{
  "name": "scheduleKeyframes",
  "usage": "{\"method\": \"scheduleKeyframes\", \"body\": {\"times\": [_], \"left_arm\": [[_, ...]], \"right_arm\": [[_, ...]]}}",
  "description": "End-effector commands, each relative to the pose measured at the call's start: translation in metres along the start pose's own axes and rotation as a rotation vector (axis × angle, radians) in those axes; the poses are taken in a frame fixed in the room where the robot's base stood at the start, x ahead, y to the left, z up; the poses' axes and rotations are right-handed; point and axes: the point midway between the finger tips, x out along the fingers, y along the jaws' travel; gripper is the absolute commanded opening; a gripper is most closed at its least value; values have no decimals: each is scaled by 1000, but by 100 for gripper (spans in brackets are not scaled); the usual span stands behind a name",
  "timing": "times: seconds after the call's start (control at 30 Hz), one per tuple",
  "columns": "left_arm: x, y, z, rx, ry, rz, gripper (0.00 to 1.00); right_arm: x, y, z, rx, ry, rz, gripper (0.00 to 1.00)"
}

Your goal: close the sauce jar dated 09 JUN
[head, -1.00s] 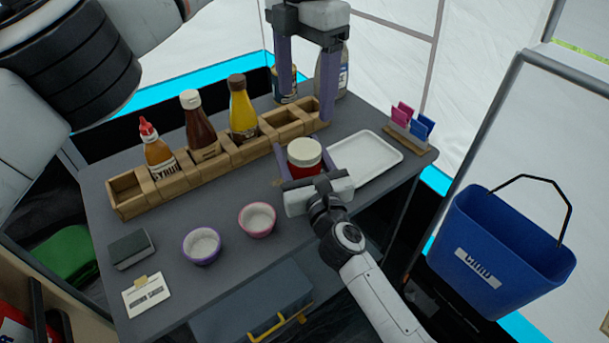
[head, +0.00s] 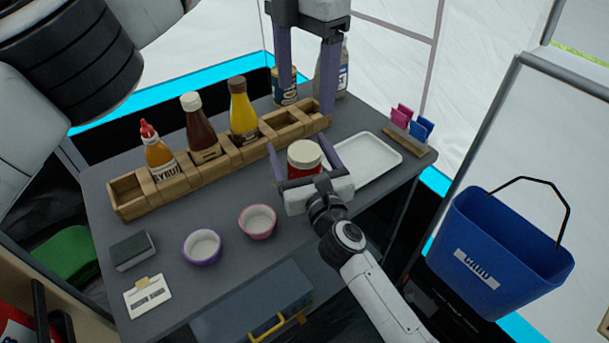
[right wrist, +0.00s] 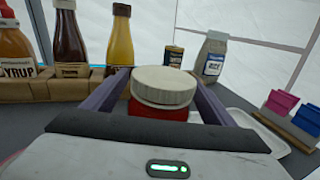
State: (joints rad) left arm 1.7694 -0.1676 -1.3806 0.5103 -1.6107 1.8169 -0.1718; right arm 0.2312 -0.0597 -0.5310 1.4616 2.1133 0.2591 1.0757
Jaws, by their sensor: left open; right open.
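A jar with red contents (head: 303,172) and a white lid (head: 304,153) stands on the grey counter, left of the white tray. The lid sits on top of the jar; I cannot tell whether it is screwed down. No date is readable on it. My right gripper (head: 300,145) is open, with its purple fingers on either side of the jar. The right wrist view shows the white lid (right wrist: 164,86) and red body (right wrist: 160,130) between the fingers. My left gripper (head: 306,98) is open and empty, pointing down above the back of the counter, behind the jar.
A wooden rack (head: 220,158) holds syrup, brown and yellow bottles left of the jar. A can (head: 285,90) and grey bottle (head: 342,75) stand behind. The white tray (head: 368,155) is empty. Two bowls (head: 203,247) (head: 258,221) stand in front. A blue bin (head: 500,250) hangs right.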

Motion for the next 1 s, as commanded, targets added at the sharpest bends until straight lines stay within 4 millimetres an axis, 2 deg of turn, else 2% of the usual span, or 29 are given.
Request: {"method": "scheduleKeyframes", "body": {"times": [0.03, 0.2, 0.4, 0.57, 1.0], "left_arm": [[-12, 0, 0, 0, -1, 0, 72], [-35, 0, 0, 0, 0, 0, 72], [-49, 0, 0, 0, 0, 0, 72], [-52, 0, 0, 0, 0, 0, 72], [-52, 0, 0, 0, 0, 0, 72]], "right_arm": [[0, 0, 15, -1, -3, 0, 78], [0, 0, 51, -3, -4, 1, 78], [0, 0, 80, -3, -2, 1, 78], [0, -1, 90, -2, 0, 0, 78], [0, 0, 90, -1, 0, 1, 78]]}}
